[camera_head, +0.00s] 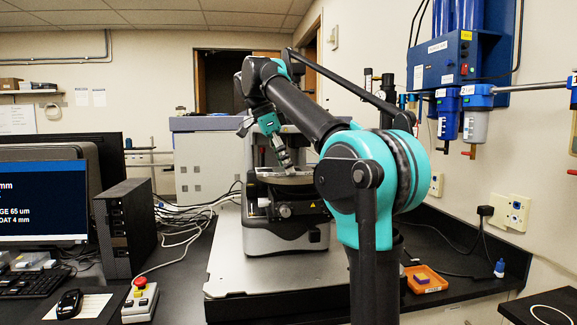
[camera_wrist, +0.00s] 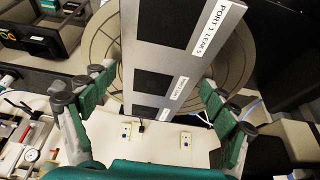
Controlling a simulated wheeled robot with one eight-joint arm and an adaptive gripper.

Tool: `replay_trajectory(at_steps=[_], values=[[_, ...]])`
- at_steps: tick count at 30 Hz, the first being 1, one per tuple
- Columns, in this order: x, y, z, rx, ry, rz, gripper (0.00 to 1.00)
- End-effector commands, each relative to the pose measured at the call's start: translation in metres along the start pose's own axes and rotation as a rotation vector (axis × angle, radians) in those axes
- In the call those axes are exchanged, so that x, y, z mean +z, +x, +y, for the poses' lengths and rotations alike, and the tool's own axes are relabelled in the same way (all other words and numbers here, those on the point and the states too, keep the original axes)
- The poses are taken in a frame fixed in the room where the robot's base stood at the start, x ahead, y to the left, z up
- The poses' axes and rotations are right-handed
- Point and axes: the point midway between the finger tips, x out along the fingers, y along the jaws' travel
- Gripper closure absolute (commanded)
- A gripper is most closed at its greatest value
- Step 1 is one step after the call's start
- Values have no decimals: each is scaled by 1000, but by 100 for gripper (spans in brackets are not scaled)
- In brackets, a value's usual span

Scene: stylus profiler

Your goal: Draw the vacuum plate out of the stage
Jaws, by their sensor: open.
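The vacuum plate (camera_wrist: 205,40) is a long grey bar with dark square pads and white labels, one reading "PORT 1 LEAKS". In the wrist view it lies across the round ringed stage (camera_wrist: 105,45). In the head view the stage (camera_head: 290,180) sits on the profiler, with a light plate edge on top. My gripper (camera_wrist: 157,88) is open, its green fingers on either side of the plate, with gaps visible between fingers and plate. In the head view my gripper (camera_head: 283,158) points down at the stage from above. Whether it touches the plate is unclear there.
The profiler stands on a grey base slab (camera_head: 260,270). A red-button box (camera_head: 140,300), a dark computer tower (camera_head: 125,228) and cables are to the left. An orange tray (camera_head: 427,279) and small bottle (camera_head: 499,268) are to the right.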

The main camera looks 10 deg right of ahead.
Motion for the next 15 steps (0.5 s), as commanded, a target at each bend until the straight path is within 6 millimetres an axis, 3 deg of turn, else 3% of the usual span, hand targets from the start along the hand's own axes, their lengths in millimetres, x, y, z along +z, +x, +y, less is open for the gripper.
replay_trajectory(at_steps=[2, 15], values=[[0, 0, 0, 0, 0, 0, 15], [0, 0, 0, 0, 0, -1, 70]])
